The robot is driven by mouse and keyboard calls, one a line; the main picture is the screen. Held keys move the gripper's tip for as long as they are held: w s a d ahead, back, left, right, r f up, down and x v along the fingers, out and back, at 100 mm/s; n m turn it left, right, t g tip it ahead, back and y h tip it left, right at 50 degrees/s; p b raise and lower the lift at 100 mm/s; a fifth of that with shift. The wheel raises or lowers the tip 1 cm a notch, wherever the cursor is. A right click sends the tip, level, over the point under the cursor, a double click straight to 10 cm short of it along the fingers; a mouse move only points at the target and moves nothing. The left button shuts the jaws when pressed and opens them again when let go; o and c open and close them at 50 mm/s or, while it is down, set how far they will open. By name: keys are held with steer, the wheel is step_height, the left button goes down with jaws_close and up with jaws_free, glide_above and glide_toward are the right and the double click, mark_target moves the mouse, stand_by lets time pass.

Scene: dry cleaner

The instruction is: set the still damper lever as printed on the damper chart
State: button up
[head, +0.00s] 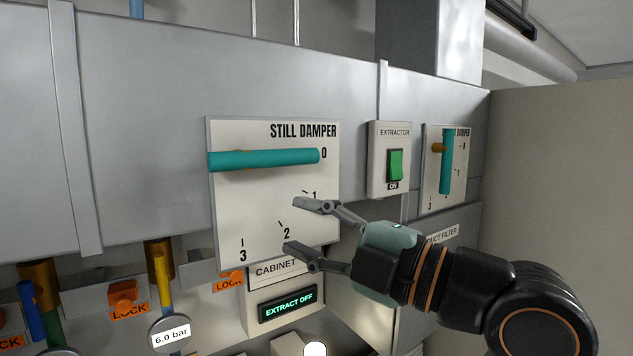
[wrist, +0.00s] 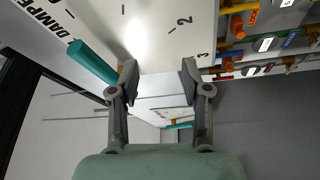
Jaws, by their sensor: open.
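The still damper plate (head: 235,200) is white with marks 0, 1, 2 and 3. Its teal lever (head: 262,160) lies nearly level across the top, its right end beside the 0. My gripper (head: 297,226) is open and empty, in front of the plate's lower right near marks 1 and 2, below the lever and apart from it. In the wrist view the open fingers (wrist: 158,76) are at the plate's edge, with the lever (wrist: 92,62) up and left, outside the jaws. I cannot make out a damper chart in either view.
Right of the plate are an extractor switch (head: 395,165) with a green rocker and a second damper with an upright teal lever (head: 448,160). Below are a cabinet display (head: 289,305) reading EXTRACT OFF, orange LOCK tags (head: 129,310), a yellow handle (head: 163,275) and a 6.0 bar gauge (head: 170,334).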

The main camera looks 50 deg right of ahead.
mark_target(301, 159)
steer(key=s+d+r+n, duration=0.2)
steer(key=s+r+n, duration=0.25)
steer(key=r, duration=0.25)
steer(key=shift+m+t, duration=0.3)
steer(key=shift+m, duration=0.15)
steer(key=w+p, duration=0.1)
steer(key=w, duration=0.3)
steer(key=w+r+p, duration=0.1)
steer(key=w, duration=0.2)
steer(key=shift+a+r+p, duration=0.1)
steer(key=shift+a+p, duration=0.25)
jaws_close()
